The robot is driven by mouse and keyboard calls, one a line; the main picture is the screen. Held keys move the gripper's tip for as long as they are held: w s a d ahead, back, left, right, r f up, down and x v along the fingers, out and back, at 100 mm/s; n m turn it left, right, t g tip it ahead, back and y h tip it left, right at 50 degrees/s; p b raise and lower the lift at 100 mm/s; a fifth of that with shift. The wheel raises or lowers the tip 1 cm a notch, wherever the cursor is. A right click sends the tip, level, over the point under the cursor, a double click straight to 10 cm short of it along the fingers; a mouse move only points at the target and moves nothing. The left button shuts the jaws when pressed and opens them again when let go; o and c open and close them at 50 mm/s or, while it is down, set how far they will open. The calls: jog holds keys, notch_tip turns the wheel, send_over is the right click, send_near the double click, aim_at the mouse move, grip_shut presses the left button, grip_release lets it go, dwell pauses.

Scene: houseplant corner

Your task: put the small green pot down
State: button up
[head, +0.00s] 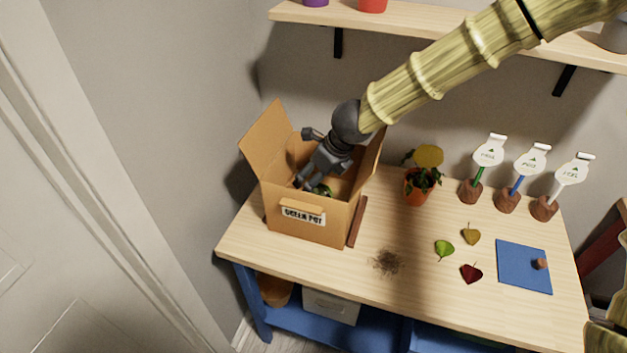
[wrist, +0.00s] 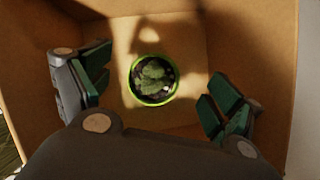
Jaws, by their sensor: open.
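The small green pot (wrist: 152,80), with a bright green rim and a leafy plant in it, stands upright inside the cardboard box (head: 306,227). In the head view only a bit of its green (head: 322,190) shows, behind the box's front wall. My gripper (head: 312,185) reaches down into the box from above. In the wrist view my gripper (wrist: 160,95) is open, with its fingers wide apart on either side of the pot and touching nothing that I can see. The box's label appears to read "GREEN POT".
A terracotta pot with a yellow-topped plant (head: 417,188) stands right of the box. Several leaves, including a green one (head: 445,250), a patch of dry fibres (head: 385,262), a blue mat (head: 522,268) and labelled markers (head: 508,201) are on the table (head: 330,268). A shelf (head: 430,22) runs above.

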jog(key=v, duration=0.8)
jog(key=shift+d+r, duration=0.1)
jog(key=shift+r, duration=0.05)
